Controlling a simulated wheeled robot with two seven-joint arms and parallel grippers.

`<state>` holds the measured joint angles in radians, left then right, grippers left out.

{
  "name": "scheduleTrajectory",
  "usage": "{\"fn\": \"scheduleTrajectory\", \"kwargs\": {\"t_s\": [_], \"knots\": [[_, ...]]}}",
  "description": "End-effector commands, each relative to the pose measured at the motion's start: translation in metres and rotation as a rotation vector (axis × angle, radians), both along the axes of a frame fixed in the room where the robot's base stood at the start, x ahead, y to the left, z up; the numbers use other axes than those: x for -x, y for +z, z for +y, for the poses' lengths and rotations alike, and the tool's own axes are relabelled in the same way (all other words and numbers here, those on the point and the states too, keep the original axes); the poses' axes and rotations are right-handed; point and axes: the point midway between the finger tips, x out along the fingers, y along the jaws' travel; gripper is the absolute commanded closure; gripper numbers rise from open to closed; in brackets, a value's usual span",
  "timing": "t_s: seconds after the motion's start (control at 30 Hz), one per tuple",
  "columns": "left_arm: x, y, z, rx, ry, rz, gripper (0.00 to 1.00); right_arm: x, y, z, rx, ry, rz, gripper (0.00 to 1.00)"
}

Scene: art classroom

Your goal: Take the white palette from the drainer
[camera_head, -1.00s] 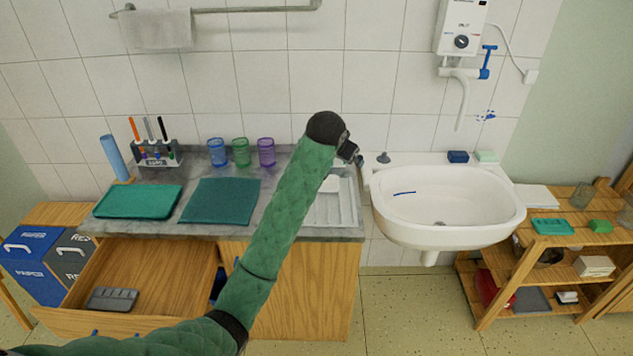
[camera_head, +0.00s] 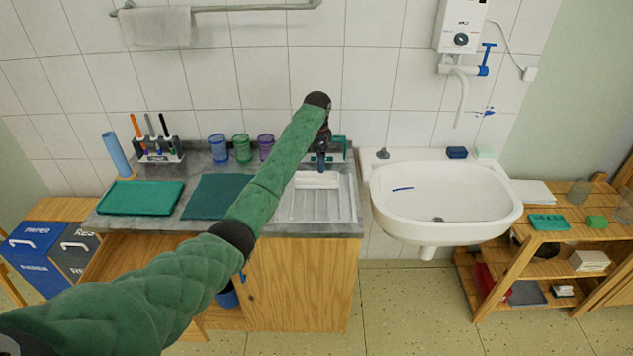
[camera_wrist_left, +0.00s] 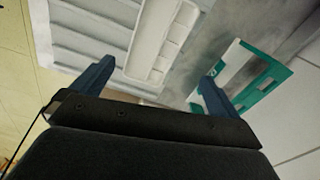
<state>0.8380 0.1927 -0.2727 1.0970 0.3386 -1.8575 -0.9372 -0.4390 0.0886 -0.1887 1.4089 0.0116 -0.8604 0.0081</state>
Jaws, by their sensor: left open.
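The white palette (camera_head: 317,180) lies on the ribbed white drainer (camera_head: 320,208), at the right end of the grey counter. The palette, with its row of shallow wells, also shows in the left wrist view (camera_wrist_left: 163,38), as does the drainer (camera_wrist_left: 82,38). My left gripper (camera_head: 322,163) is over the back of the drainer, just behind the palette. In the wrist view the open blue fingers (camera_wrist_left: 158,72) stand apart, with the palette's near end between and beyond them and nothing held. I cannot tell the exact height. My right gripper is out of view.
A teal-framed holder (camera_head: 338,146) stands behind my gripper, close to one finger in the wrist view (camera_wrist_left: 262,88). The white sink (camera_head: 440,225) adjoins on the right. Three cups, including the purple cup (camera_head: 266,146), stand to the left. A teal tray (camera_head: 140,198) lies farther left.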

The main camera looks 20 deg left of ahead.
Motion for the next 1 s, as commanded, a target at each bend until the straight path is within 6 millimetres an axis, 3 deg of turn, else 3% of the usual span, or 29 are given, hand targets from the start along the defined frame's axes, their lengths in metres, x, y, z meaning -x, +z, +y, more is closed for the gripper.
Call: {"fn": "scheduleTrajectory", "kwargs": {"t_s": [0.37,1.0], "knots": [[0.005,-0.009,0.0,0.002,-0.185,0.029,0.0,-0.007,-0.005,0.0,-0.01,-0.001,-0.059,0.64],[0.008,-0.057,0.001,0.003,-0.182,0.027,0.0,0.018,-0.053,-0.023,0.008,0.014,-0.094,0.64]]}}
